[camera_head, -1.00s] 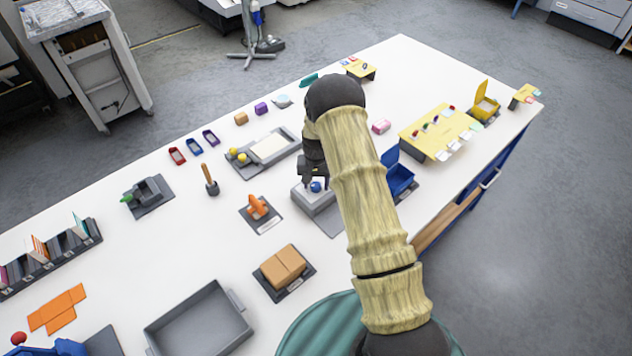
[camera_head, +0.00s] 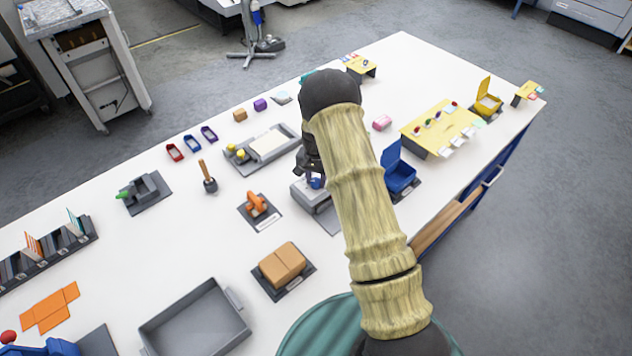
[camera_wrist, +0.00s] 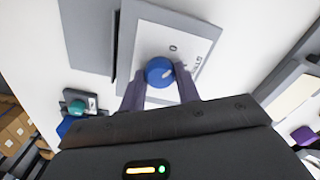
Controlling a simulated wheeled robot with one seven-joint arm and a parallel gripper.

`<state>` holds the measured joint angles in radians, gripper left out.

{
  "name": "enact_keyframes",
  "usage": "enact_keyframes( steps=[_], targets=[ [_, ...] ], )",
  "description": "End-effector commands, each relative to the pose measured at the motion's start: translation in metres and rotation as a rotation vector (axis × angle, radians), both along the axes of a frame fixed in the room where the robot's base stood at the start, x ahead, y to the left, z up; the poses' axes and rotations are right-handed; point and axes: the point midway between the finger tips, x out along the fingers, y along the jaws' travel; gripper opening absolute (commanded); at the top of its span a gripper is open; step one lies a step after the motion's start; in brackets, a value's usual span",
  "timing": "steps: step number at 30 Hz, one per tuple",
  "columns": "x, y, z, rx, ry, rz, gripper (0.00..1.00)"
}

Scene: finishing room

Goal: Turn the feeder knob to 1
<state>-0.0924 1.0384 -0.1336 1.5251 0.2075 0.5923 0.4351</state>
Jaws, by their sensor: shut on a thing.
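The feeder knob is a round blue knob (camera_wrist: 159,71) with a pale pointer mark, on the light top of a grey box, the feeder (camera_wrist: 190,35). In the wrist view a "0" and other small lettering show on that top; the pointer leans toward the right. My gripper (camera_wrist: 160,82) has its two fingers on either side of the knob, shut on it. In the head view my gripper (camera_head: 314,176) is over the feeder box (camera_head: 318,205), and the knob is mostly hidden behind the fingers.
An open blue box (camera_head: 398,178) stands just right of the feeder. An orange-handled piece (camera_head: 257,204) and a grey tray with yellow knobs (camera_head: 262,148) stand to its left. Brown blocks (camera_head: 282,264) lie nearer. White table shows between these things.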

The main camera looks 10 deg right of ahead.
Motion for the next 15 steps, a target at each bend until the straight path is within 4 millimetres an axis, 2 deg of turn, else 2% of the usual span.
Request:
enact_keyframes(
  steps=[15],
  targets=[
    [0.0007, -0.0002, -0.0005, -0.001, -0.002, -0.435, 0.1]
  ],
)
